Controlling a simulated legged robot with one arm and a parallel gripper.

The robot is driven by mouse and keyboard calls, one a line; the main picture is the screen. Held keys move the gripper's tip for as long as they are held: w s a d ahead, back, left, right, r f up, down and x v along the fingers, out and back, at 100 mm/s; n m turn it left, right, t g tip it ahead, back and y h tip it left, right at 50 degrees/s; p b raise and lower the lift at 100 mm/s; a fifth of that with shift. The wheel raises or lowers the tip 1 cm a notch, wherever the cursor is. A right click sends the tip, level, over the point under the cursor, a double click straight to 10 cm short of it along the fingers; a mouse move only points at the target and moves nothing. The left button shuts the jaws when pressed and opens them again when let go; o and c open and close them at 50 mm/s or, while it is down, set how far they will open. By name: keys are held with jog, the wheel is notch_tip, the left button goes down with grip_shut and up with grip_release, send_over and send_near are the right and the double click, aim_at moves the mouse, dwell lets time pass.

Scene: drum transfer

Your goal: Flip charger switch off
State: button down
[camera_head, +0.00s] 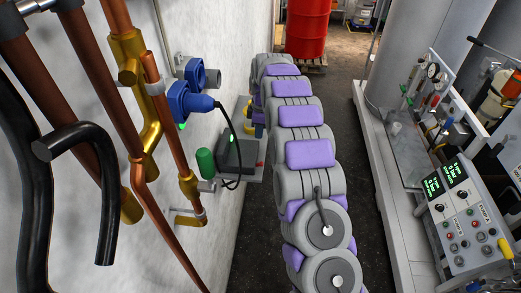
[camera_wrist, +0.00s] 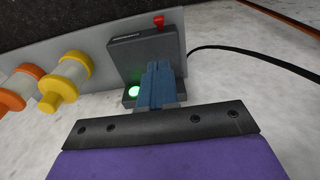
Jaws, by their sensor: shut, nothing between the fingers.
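The charger is a dark grey box (camera_head: 236,153) on the left wall in the head view, with a lit green lamp and a small red switch (camera_head: 259,164). In the wrist view the charger (camera_wrist: 130,58) fills the upper middle. Its red switch (camera_wrist: 158,22) stands up at the top edge, and its green lamp (camera_wrist: 133,92) glows. My gripper (camera_wrist: 159,68) has its blue fingers together and empty. They overlap the charger's face below the switch, apart from the switch; contact with the box cannot be told. In the head view my gripper cannot be made out.
A black cable (camera_wrist: 235,49) leaves the charger's right side in the wrist view. A yellow spool-shaped part (camera_wrist: 62,78) is at left. In the head view a blue plug (camera_head: 190,101), copper pipes (camera_head: 97,65) and a green cylinder (camera_head: 206,163) are near the charger.

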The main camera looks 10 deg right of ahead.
send_near(260, 163)
jog(key=f, duration=0.1)
jog(key=a+f, duration=0.1)
jog(key=f, duration=0.3)
jog(key=shift+w+a, duration=0.25)
jog(key=shift+a, duration=0.15)
jog(key=shift+s+d+f, duration=0.1)
jog(key=shift+d+f, duration=0.45)
jog(key=shift+d, duration=0.05)
jog(key=shift+a+f+b, duration=0.15)
jog(key=shift+a+b, duration=0.05)
jog(key=shift+b, duration=0.55)
jog(key=shift+d+y, duration=0.1)
jog(key=shift+y, duration=0.2)
jog(key=shift+d+b, duration=0.35)
jog(key=shift+s+y, duration=0.1)
jog(key=shift+y, duration=0.2)
jog(key=shift+f+t+y+b, duration=0.1)
jog(key=shift+t+y+b, duration=0.25)
jog(key=shift+b, duration=0.45)
